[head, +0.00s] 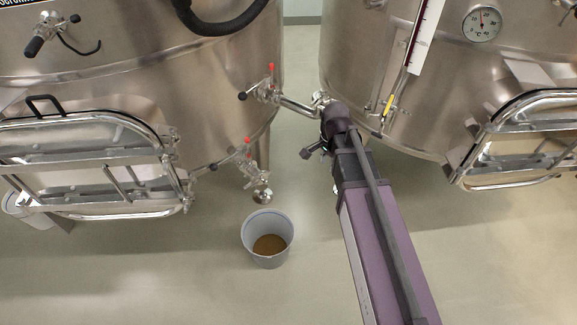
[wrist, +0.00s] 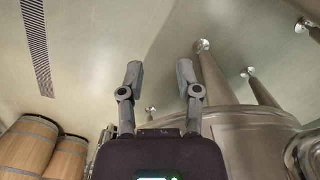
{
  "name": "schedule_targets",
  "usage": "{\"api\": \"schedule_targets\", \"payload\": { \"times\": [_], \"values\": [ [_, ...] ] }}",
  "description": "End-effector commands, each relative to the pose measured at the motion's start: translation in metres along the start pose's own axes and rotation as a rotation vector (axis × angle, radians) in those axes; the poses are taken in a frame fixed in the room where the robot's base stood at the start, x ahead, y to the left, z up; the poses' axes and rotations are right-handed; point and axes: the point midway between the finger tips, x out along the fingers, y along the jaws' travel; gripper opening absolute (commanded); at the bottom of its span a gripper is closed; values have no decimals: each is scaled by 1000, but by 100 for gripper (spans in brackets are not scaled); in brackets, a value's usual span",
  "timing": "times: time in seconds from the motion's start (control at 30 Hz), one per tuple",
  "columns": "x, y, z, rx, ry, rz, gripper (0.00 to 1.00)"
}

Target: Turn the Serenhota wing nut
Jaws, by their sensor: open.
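The left steel vat (head: 200,90) carries a partly cut-off sign (head: 40,4) at the top left edge, whose lettering I can read only in part. It has a rectangular hatch (head: 90,155) with metal fittings (head: 168,150) on its right side. I cannot clearly make out a wing nut in either view. My arm reaches up between the two vats in the head view, where I cannot make out the fingers. In the wrist view my gripper (wrist: 160,80) is open and empty, its two grey fingers apart, with floor behind them.
Two red-tipped valves (head: 267,88) (head: 245,155) stick out of the left vat. A bucket with brown contents (head: 268,217) stands on the floor below. The right vat (head: 370,80) is close to my arm. Wooden barrels (wrist: 30,145) and vat legs (wrist: 215,75) show in the wrist view.

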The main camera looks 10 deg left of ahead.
Motion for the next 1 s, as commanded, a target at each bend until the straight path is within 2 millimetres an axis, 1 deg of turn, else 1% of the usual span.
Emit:
{"api": "schedule_targets", "payload": {
  "times": [0.17,0.27,0.37,0.57,0.7,0.8,0.9,1.0],
  "values": [
    [1,-12,5,27,0,0,44],
    [2,-28,13,70,0,0,44],
    [3,-51,26,133,0,0,44],
    [6,-109,67,305,0,0,44],
    [9,-148,102,434,0,0,44],
    [10,-172,128,518,0,0,44],
    [11,-190,148,589,0,0,44],
    [11,-200,163,637,0,0,44]
  ]
}}
